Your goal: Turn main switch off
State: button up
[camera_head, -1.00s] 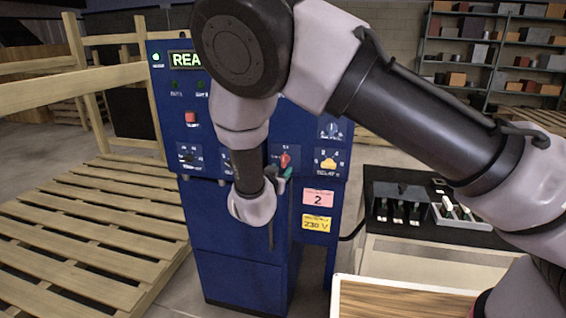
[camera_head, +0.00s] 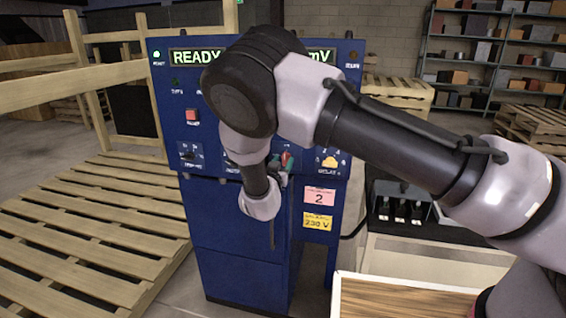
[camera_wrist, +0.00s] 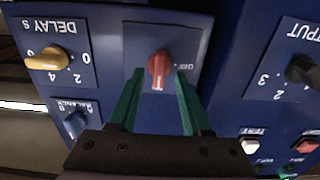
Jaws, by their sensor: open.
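The main switch is a red rotary knob (camera_wrist: 159,67) on a blue plate, with a white mark that points to the bottom of the wrist view. An OFF label stands just right of it there. In the head view the red knob (camera_head: 287,158) is partly covered by my gripper (camera_head: 281,166). In the wrist view my gripper (camera_wrist: 159,75) is open, its two green fingers on either side of the knob. A small gap shows between each finger and the knob; contact cannot be told.
A wooden pallet (camera_head: 90,230) lies left; a black tray (camera_head: 385,228) stands right.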

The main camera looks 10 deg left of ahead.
jog(key=shift+w, duration=0.2)
jog(key=shift+c, duration=0.3)
grip_shut()
